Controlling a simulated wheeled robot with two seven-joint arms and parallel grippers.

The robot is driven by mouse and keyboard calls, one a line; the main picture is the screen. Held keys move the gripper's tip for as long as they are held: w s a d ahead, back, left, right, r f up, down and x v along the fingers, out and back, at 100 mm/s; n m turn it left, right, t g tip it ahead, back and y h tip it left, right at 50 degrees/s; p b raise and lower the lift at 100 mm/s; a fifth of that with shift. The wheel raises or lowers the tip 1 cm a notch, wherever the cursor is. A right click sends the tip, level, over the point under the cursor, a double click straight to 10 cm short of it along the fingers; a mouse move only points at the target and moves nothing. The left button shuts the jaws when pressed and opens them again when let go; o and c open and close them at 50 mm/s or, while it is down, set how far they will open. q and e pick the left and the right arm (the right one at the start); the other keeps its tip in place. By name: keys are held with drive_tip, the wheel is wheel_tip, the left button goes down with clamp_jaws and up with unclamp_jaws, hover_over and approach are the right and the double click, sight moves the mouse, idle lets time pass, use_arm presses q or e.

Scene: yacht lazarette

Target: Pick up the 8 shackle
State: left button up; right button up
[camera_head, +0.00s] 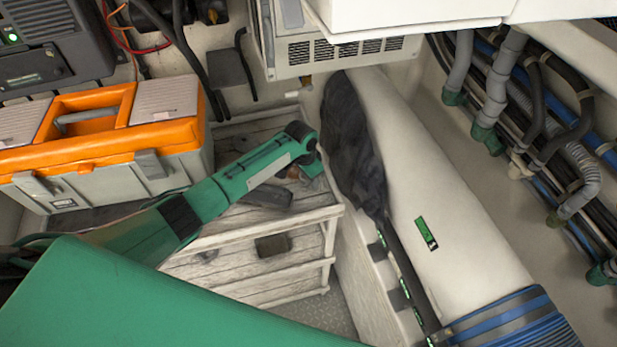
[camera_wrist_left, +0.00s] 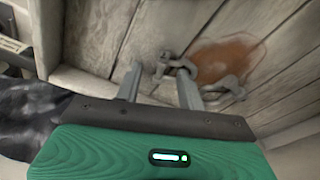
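Two small grey metal shackles lie on the grey wooden slats in the left wrist view. One shackle (camera_wrist_left: 174,66) is at the fingertips, in and just beyond the gap between them. The other shackle (camera_wrist_left: 228,90) is to the right, outside the right finger. No size mark is readable on either. My left gripper (camera_wrist_left: 160,80) is open, its two fingers apart and pointing at the slats. In the head view my left gripper (camera_head: 308,160) is over the right end of the slatted shelf, and the shackles cannot be made out there. My right gripper is not in view.
A brown rust stain (camera_wrist_left: 225,60) is beside the shackles. A grey and orange toolbox (camera_head: 105,150) stands left on the slatted shelf (camera_head: 225,235). A dark cloth (camera_head: 352,145) and a big white pipe (camera_head: 440,185) are close right of my gripper. A vented white box (camera_head: 340,55) is above.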

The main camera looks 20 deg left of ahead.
use_arm(q)
clamp_jaws()
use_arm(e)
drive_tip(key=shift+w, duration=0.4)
use_arm(q)
drive_tip(key=shift+r, duration=0.1)
